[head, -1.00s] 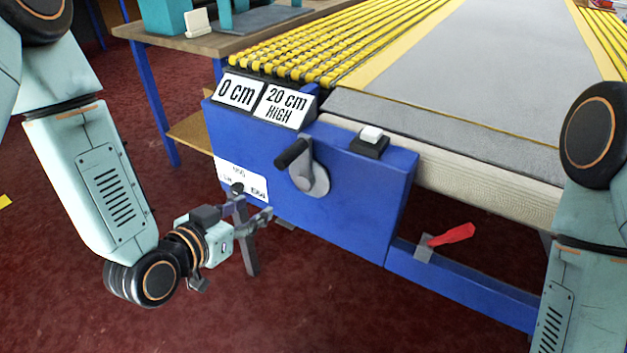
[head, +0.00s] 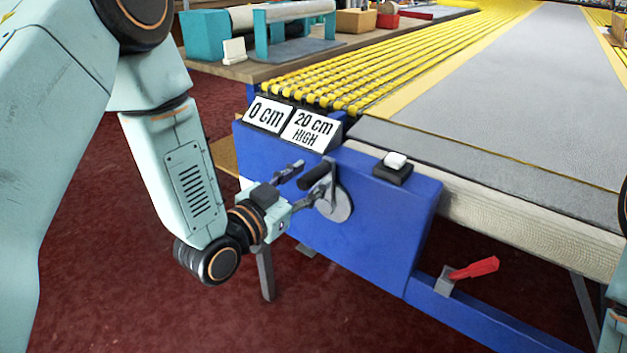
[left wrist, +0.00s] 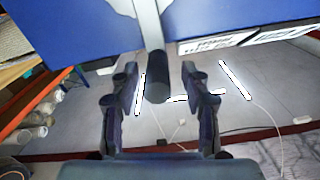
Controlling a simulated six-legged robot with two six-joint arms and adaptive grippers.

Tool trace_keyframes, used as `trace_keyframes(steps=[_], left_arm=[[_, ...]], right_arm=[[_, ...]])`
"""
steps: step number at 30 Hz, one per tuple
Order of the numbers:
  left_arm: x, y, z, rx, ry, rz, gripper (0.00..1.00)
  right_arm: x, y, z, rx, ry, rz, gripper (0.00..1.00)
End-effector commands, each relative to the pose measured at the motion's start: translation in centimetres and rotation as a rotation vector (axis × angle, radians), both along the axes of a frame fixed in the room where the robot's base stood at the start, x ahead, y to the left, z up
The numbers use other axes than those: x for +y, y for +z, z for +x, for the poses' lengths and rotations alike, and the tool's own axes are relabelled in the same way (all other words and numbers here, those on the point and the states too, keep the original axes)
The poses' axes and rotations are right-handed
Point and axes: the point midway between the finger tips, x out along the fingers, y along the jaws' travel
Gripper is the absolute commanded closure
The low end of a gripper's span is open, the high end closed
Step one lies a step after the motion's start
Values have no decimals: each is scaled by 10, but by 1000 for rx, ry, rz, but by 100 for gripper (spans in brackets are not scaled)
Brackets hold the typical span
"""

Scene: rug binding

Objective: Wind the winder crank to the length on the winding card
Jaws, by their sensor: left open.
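The winder crank has a black handle (head: 316,175) and a grey round hub (head: 335,203) on the front of the blue winder box (head: 385,225). Two cards stand on the box: one reads "0 cm" (head: 266,114), the other, the winding card (head: 310,130), reads "20 cm HIGH". My left gripper (head: 303,184) is open at the crank handle. In the left wrist view the black handle (left wrist: 157,80) lies between the two open fingers (left wrist: 160,100), with gaps on both sides. My right gripper is out of view.
A white button on a black base (head: 394,165) sits on top of the box. A red lever (head: 474,268) is on the blue rail at the lower right. A wooden bench (head: 260,66) with teal fixtures stands behind. Yellow rollers (head: 330,95) line the table.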

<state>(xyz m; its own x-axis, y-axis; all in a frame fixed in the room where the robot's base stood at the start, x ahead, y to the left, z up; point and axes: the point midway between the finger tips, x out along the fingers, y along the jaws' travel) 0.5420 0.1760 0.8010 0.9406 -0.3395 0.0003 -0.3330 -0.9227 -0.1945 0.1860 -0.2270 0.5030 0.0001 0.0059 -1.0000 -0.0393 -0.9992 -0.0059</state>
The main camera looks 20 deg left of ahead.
Motion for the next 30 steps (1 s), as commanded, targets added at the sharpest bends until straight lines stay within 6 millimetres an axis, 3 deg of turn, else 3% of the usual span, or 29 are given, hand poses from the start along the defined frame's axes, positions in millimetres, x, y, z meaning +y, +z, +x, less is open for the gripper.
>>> trace_keyframes(steps=[6,14,30], left_arm=[[-8,0,14,-1,-3,1,53],[-9,0,15,1,-2,-1,53],[-9,0,15,1,-2,-1,97]], right_arm=[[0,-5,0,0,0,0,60],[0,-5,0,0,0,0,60],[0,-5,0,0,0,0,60]])
